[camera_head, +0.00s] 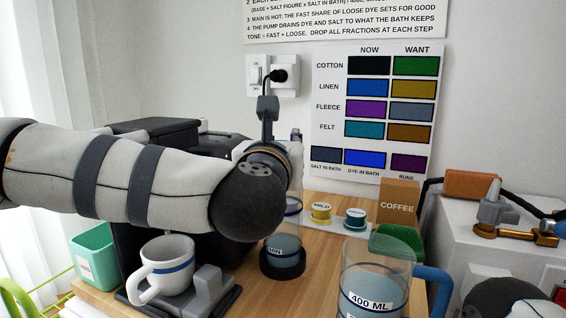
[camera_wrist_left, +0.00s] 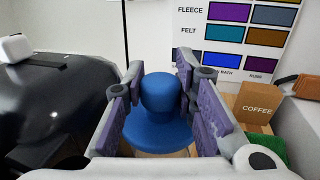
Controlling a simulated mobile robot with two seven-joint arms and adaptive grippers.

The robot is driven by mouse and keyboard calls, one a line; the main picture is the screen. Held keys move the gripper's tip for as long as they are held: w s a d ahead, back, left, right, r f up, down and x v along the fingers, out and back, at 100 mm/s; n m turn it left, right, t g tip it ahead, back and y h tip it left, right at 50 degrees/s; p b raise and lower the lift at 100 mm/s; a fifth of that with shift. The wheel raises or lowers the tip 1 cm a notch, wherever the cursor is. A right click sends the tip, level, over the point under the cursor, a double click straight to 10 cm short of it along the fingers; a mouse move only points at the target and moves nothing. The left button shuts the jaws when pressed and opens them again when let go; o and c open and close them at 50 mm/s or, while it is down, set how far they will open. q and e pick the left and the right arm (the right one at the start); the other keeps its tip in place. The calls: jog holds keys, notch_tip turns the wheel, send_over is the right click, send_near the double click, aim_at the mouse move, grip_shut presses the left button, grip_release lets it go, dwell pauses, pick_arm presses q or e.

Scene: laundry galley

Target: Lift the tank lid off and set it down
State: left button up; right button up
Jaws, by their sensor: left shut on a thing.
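The blue tank lid (camera_wrist_left: 155,135) with its round knob (camera_wrist_left: 160,92) shows in the left wrist view. My left gripper (camera_wrist_left: 152,82) is shut on the knob, one purple-padded finger on each side. In the head view a clear tank (camera_head: 286,258) with a MIN mark and a dark base stands on the wooden counter, below my left wrist. My left arm hides the lid and much of the tank's top there. I cannot tell whether the lid still touches the rim. My right gripper is not in view.
A white cup (camera_head: 168,262) and a black machine (camera_head: 155,130) stand left of the tank. A clear 400 ML jug (camera_head: 372,285) stands front right. MILD tin (camera_head: 321,212), COFFEE box (camera_head: 398,203) and green cloth (camera_head: 397,240) are behind. Some wood is bare between tank and jug.

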pick_arm(q)
jog(key=s+a+r+p, duration=0.1)
jog(key=s+a+r, duration=0.1)
jog(key=s+r, duration=0.2)
jog(key=s+a+r+p, duration=0.1)
jog(key=s+a+r, duration=0.1)
jog(key=s+r, duration=0.3)
jog(key=s, duration=0.3)
jog(key=shift+s+a+r, duration=0.15)
jog(key=shift+s+a, duration=0.1)
jog(key=shift+s, duration=0.15)
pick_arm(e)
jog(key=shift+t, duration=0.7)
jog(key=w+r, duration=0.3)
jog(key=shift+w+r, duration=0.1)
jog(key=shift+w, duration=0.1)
